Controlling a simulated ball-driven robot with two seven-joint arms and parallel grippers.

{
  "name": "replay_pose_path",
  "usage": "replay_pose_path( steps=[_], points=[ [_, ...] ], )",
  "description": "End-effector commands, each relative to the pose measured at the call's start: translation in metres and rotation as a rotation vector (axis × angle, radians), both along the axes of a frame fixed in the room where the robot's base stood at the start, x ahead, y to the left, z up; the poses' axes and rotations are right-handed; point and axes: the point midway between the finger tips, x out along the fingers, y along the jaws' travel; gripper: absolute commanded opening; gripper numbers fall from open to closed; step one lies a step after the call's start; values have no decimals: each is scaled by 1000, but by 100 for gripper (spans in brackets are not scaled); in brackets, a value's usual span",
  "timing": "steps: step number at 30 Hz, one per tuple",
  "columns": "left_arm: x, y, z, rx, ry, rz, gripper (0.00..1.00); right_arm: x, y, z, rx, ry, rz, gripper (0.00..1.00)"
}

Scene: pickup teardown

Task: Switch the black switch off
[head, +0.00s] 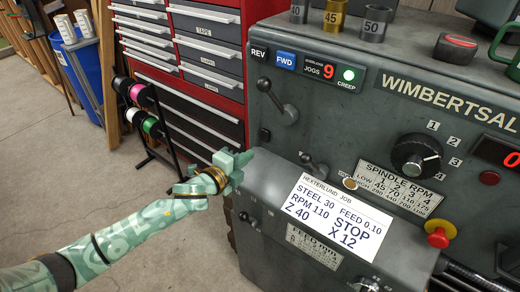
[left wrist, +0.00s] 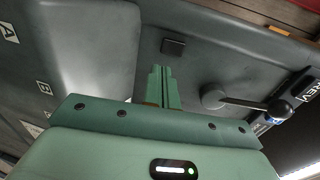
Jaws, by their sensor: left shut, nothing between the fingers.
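A small black square switch (head: 265,134) sits on the front of the grey lathe, below and left of the black-knobbed lever. It also shows in the left wrist view (left wrist: 173,46), just beyond my fingertips. Whether it is on or off is too small to tell. My green left gripper (head: 243,161) is shut and empty, just below and left of the switch in the head view. In the left wrist view its closed fingers (left wrist: 163,72) point toward the switch, with a visible gap between. My right gripper is in neither view.
The lever (head: 279,101) stands close to the right of the switch. REV (head: 259,54) and FWD (head: 285,61) buttons are above. A white job card (head: 331,217) lies on the lathe's front. A red tool cabinet (head: 205,65) and spool rack (head: 150,128) stand left.

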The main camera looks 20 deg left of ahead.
Motion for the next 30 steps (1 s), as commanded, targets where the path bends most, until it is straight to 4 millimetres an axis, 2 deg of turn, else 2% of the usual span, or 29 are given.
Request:
replay_pose_path(
  steps=[1, 6, 12, 25, 28, 30],
  points=[
    [11, -4, -4, -1, -2, 1, 0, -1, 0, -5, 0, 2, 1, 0],
    [39, -14, -9, 0, 0, 0, 0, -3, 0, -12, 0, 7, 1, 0],
    [57, -21, -12, 0, 0, 0, 0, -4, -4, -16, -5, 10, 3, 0],
    [60, -22, -12, -1, -1, -1, 0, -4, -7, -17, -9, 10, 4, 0],
    [62, -24, -17, -12, -18, -1, 0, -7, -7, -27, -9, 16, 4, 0],
    [65, -25, -23, -24, -47, -2, 0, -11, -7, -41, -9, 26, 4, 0]
  ],
)
